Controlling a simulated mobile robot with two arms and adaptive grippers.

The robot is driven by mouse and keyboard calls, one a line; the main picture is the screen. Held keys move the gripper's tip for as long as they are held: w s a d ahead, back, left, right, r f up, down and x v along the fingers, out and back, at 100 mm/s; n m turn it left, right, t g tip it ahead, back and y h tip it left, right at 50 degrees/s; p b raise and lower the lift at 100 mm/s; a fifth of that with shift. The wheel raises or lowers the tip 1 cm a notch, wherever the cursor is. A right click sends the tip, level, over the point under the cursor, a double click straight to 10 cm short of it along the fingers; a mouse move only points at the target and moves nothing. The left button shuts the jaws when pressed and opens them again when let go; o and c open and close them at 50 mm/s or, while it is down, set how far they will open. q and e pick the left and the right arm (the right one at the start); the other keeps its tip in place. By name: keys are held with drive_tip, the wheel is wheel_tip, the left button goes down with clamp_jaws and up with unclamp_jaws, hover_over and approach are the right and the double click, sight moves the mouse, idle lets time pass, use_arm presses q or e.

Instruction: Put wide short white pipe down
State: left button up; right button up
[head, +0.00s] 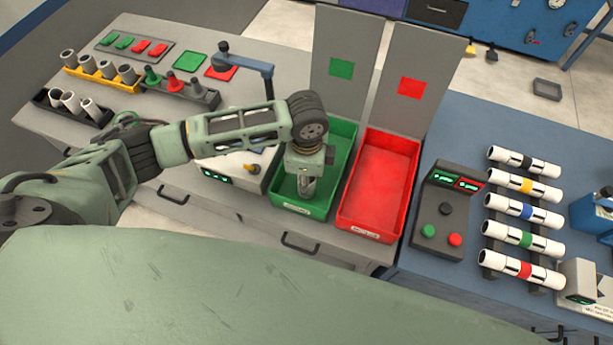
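My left gripper (306,188) points down into the green tray (337,165), near its front end. It is small and partly hidden by my own wrist, so I cannot tell whether its fingers are open or shut. A greyish shape shows between the fingers; I cannot tell whether it is a wide short white pipe or part of the gripper. No other pipe is visible in the green tray. My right gripper is not in view.
An empty red tray (382,180) stands right of the green one. A control box (443,210) and a rack of banded white pipes (524,212) are further right. A yellow pipe holder (101,78) and a black pipe holder (73,107) stand at left.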

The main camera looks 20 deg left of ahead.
use_arm(q)
drive_tip(key=shift+o, duration=0.5)
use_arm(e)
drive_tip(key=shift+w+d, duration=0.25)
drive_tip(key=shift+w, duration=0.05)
use_arm(q)
drive_tip(key=shift+r, duration=0.25)
wheel_tip(320, 180, up, 12)
drive_tip(key=b, duration=0.2)
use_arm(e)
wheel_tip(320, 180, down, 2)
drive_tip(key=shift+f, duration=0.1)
use_arm(q)
drive_tip(key=shift+f, duration=0.1)
